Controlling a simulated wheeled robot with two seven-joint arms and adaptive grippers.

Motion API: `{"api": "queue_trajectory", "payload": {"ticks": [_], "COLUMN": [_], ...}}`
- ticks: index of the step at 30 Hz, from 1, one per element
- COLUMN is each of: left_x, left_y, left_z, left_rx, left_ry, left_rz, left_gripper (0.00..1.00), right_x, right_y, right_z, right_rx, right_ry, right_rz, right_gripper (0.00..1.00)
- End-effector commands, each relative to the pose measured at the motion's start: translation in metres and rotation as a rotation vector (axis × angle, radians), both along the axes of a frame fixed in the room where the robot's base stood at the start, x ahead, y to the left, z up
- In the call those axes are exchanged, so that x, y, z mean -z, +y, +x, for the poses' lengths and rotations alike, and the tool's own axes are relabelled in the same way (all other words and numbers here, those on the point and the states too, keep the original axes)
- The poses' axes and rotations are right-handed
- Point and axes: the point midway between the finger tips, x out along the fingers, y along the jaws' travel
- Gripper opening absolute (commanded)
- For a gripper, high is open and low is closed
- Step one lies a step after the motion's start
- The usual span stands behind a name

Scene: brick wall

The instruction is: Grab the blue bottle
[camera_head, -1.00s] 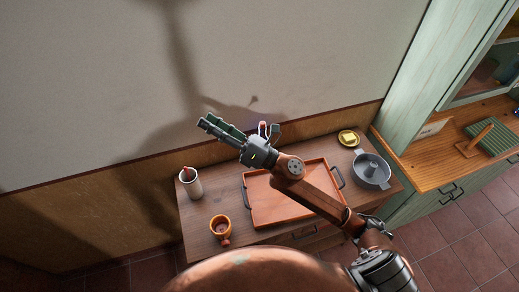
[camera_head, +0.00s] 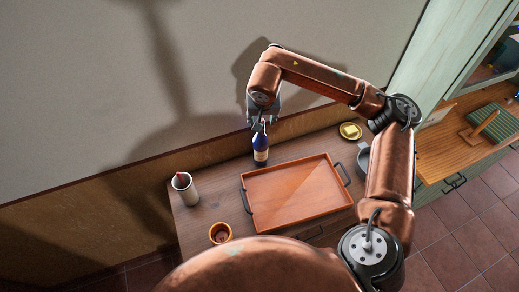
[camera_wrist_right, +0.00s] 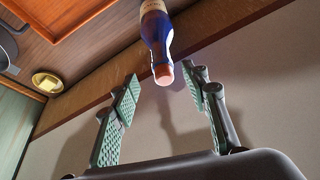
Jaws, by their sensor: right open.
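The blue bottle (camera_head: 260,150) stands upright at the back of the wooden table, behind the tray, with a pale label and a dark neck. My right gripper (camera_head: 263,118) is just above the bottle's neck, partly hidden by its own wrist. In the right wrist view my right gripper (camera_wrist_right: 168,95) is open, its green padded fingers spread. There the bottle (camera_wrist_right: 157,30) points its reddish cap toward the gap between the fingers. The fingers do not appear to touch it. My left gripper is not in view.
An orange tray (camera_head: 252,212) with dark handles lies in front of the bottle. A cup (camera_head: 185,192) with something red in it and an orange mug (camera_head: 220,233) stand left. A yellow dish (camera_head: 350,131) and a grey pan (camera_head: 362,160) are right. The wall is close behind.

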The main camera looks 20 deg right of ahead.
Motion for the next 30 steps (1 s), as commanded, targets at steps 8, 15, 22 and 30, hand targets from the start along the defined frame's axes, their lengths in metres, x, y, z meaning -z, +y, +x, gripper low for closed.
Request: {"api": "queue_trajectory", "payload": {"ticks": [8, 15, 22, 30], "left_x": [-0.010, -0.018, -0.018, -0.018], "left_y": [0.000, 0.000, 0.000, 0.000], "left_z": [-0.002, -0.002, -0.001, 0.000], "left_rx": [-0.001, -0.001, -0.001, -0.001], "left_ry": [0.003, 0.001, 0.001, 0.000], "left_rz": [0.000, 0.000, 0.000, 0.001], "left_gripper": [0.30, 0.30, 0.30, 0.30], "right_x": [0.029, 0.057, 0.062, 0.062], "right_y": [-0.002, -0.006, -0.007, -0.007], "right_z": [0.011, 0.025, 0.026, 0.026], "right_rx": [-0.001, 0.000, -0.001, -0.001], "right_ry": [0.005, 0.003, 0.001, 0.002], "right_rz": [0.005, 0.007, 0.006, 0.007], "right_gripper": [0.42, 0.42, 0.42, 0.27]}}
